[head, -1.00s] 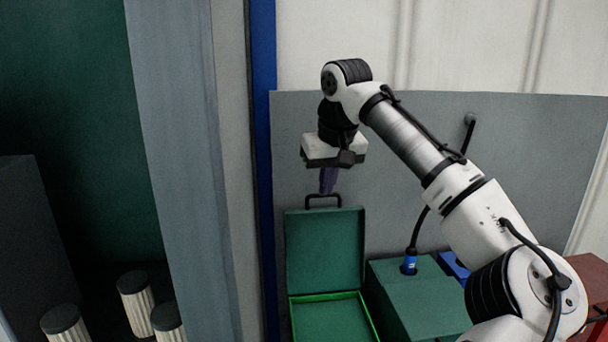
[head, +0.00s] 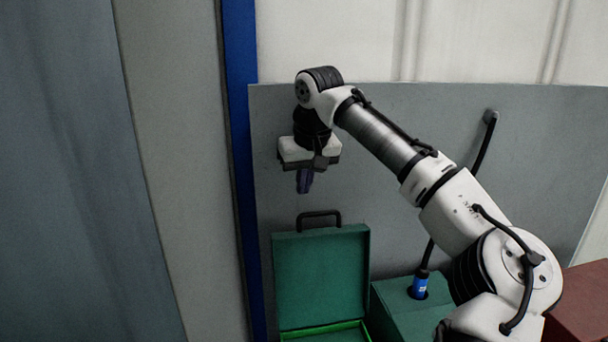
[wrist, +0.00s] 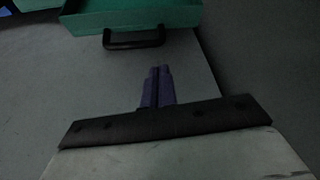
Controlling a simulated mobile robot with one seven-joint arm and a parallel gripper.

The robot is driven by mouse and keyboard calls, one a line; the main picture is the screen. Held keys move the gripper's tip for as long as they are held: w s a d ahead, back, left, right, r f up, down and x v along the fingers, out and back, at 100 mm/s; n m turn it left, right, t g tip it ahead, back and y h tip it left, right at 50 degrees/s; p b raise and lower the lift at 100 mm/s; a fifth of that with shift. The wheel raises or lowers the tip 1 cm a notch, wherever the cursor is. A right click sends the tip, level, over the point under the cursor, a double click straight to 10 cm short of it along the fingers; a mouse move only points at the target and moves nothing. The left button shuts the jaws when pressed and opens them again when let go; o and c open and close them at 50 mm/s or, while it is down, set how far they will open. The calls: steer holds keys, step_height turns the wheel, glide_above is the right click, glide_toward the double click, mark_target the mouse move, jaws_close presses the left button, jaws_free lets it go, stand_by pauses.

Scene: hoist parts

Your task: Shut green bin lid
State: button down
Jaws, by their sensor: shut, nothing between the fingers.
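The green bin's lid (head: 322,278) stands open and upright in the head view, with a black handle (head: 320,218) on its top edge. The bin's bright green rim (head: 325,333) shows at the bottom edge of the picture, and the rest of the bin is cut off. My gripper (head: 304,190) is shut and empty, pointing down, above and slightly left of the handle, apart from it. In the wrist view my closed purple fingers (wrist: 160,70) show below the black handle (wrist: 134,39) of the green lid (wrist: 135,14), with a gap between.
A green box (head: 392,308) with a blue-collared black cable (head: 420,284) stands right of the bin. A red-brown box (head: 580,300) is farther right. A grey panel (head: 400,140) rises behind, and a blue post (head: 240,150) stands left.

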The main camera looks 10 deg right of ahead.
steer(key=x, duration=0.6)
steer(key=shift+f+p, duration=0.1)
steer(key=shift+p, duration=0.3)
steer(key=shift+s, duration=0.1)
